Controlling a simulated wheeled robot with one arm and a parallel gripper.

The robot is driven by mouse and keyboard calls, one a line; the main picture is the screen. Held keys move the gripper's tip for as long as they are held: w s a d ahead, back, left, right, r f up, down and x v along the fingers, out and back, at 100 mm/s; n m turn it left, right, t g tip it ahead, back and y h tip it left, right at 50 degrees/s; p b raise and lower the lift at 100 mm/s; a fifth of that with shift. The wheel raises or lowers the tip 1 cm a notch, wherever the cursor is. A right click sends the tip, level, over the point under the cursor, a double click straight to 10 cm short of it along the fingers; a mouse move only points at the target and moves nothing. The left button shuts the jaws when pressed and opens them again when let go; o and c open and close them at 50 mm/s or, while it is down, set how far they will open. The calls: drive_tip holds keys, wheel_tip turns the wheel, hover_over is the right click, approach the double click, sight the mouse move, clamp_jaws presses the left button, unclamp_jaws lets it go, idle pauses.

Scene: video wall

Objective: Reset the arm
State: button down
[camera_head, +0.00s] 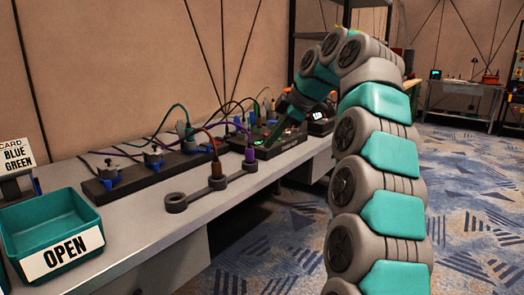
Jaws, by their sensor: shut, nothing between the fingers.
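My arm rises on the right in grey and teal segments, bends over at the top and reaches down to the far part of the bench. My gripper (270,143) is at its end, small and dark, close over a black device (283,147) with lit spots. It is shut, with nothing seen held in it. I cannot tell whether it touches the device.
The grey bench (135,235) runs along the wall. A black strip with plugs and cables (125,178), a grey bar with rings (212,188) and a teal OPEN bin (48,235) stand on it. Carpeted floor (465,195) lies open at right.

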drive_tip(key=s+d+f+m+g+h, duration=0.2)
drive_tip(key=s+d+f+m, duration=0.2)
drive_tip(key=s+f, duration=0.6)
drive_tip(key=s+d+f+m+g+h, duration=0.2)
drive_tip(key=s+f+m, duration=0.6)
drive_tip(key=s, duration=1.3)
drive_tip(key=s+d+f+m+g+h, duration=0.1)
drive_tip(key=s+d+f+m+g, duration=0.1)
drive_tip(key=s+d+f+m, duration=0.4)
drive_tip(key=s+f, duration=0.5)
drive_tip(key=s, duration=0.5)
drive_tip(key=shift+d+f+m+h, duration=0.2)
drive_tip(key=shift+f+m+h, duration=0.15)
drive_tip(key=shift+m+h, duration=0.05)
